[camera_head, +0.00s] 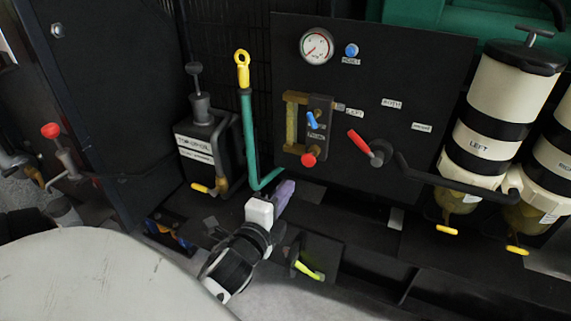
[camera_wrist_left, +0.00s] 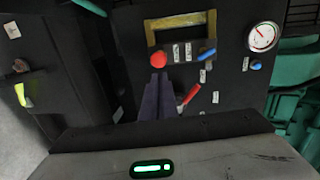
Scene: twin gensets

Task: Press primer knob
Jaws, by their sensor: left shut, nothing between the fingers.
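A round red knob (camera_head: 308,159) sits at the lower edge of the small valve block on the black panel (camera_head: 431,60). No readable label marks it as the primer knob. It also shows in the left wrist view (camera_wrist_left: 158,62). My left gripper (camera_head: 287,187) is shut and empty, its purple-grey fingers pointing up towards the panel, below and left of the red knob. In the left wrist view its fingertips (camera_wrist_left: 159,75) appear just below the red knob; a gap shows in the head view. My right gripper is in neither view.
A blue lever (camera_head: 311,119), red lever (camera_head: 358,138), gauge (camera_head: 317,46) and blue button (camera_head: 351,50) are on the panel. A green pipe (camera_head: 247,130) rises left of it. The LEFT filter canister (camera_head: 487,131) stands right. A yellow-green lever (camera_head: 308,271) is low in front.

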